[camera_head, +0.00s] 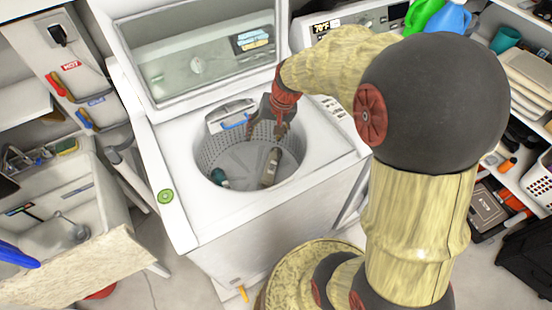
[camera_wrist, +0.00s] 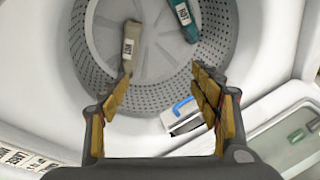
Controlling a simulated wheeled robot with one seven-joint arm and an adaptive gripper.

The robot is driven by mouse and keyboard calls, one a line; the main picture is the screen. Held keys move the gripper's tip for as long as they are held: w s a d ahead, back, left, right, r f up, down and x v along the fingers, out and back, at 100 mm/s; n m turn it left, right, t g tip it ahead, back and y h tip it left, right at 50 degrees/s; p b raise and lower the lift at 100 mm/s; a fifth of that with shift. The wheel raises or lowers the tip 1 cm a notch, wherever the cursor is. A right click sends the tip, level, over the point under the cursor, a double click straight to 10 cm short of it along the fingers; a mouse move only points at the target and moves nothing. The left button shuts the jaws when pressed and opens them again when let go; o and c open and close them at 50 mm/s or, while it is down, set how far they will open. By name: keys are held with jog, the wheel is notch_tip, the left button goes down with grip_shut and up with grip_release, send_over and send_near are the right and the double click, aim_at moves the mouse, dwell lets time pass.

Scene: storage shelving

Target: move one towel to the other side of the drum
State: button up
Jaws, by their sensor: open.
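The washer's round perforated drum (camera_head: 205,150) is open under its raised lid, and its wall also fills much of the wrist view (camera_wrist: 215,40). A beige, labelled towel (camera_head: 271,167) is on the right side of the drum in the head view; the wrist view shows it near the left finger (camera_wrist: 131,45). A teal, labelled towel (camera_head: 219,177) is at the drum's left; it also shows at the top of the wrist view (camera_wrist: 184,20). My gripper (camera_head: 267,130) is open and empty at the drum's back rim, with its fingers (camera_wrist: 162,76) apart from both towels.
A dispenser tray with a blue handle (camera_head: 233,122) is at the drum's back left rim, close to my gripper. The raised lid (camera_head: 200,60) stands behind. A sink (camera_head: 70,215) is at left; a shelf with stacked trays (camera_head: 530,75) is at right.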

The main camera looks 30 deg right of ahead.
jog(key=s+a+r+n+t+h, duration=0.1)
jog(key=s+a+r, duration=0.3)
jog(key=s+r, duration=0.4)
jog(key=s+a+r+n+t, duration=0.1)
jog(key=s+a+r+n, duration=0.3)
jog(key=s+r, duration=0.4)
jog(key=s, duration=0.4)
jog(key=shift+s+r+n+h, duration=0.15)
jog(key=shift+n+h, duration=0.15)
jog(key=shift+h, duration=0.1)
jog(key=shift+c, duration=0.4)
